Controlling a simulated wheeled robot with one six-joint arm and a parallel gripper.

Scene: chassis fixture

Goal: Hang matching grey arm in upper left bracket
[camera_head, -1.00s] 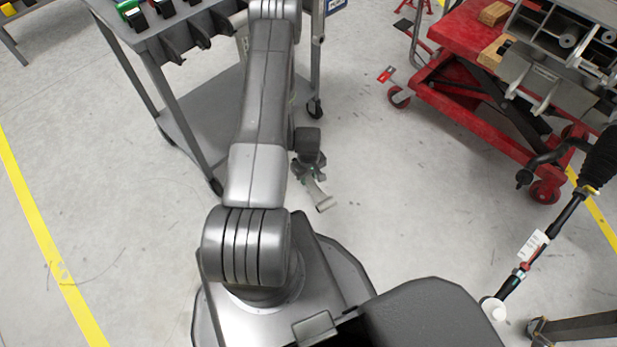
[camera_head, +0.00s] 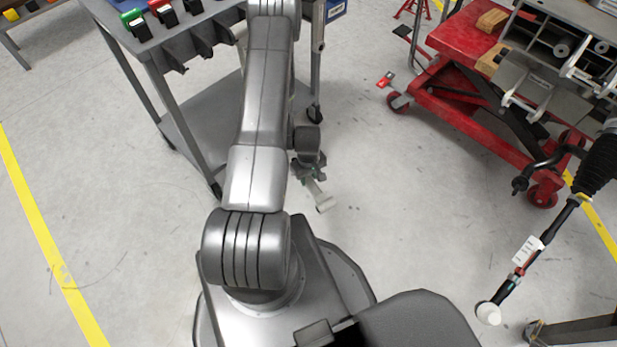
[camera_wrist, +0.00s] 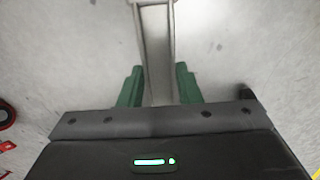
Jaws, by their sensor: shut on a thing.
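My gripper (camera_head: 308,168) hangs low beside my arm in the head view, over the bare floor. In the wrist view its green fingertips (camera_wrist: 159,88) are shut on a grey arm (camera_wrist: 157,45), one finger on each side. The grey arm is a long channel with raised edges, running away from the gripper and out of the top of the picture. Its pale end (camera_head: 322,203) shows in the head view. The grey metal chassis (camera_head: 535,90) stands at the upper right, cut off by the picture edge. I cannot tell which part is the upper left bracket.
The chassis stands over a red lift table (camera_head: 470,40) on casters. A rod with a black boot (camera_head: 598,170) and a white end sticks out at the right. A grey cart (camera_head: 200,45) with coloured clips stands at the upper left. The middle floor is clear.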

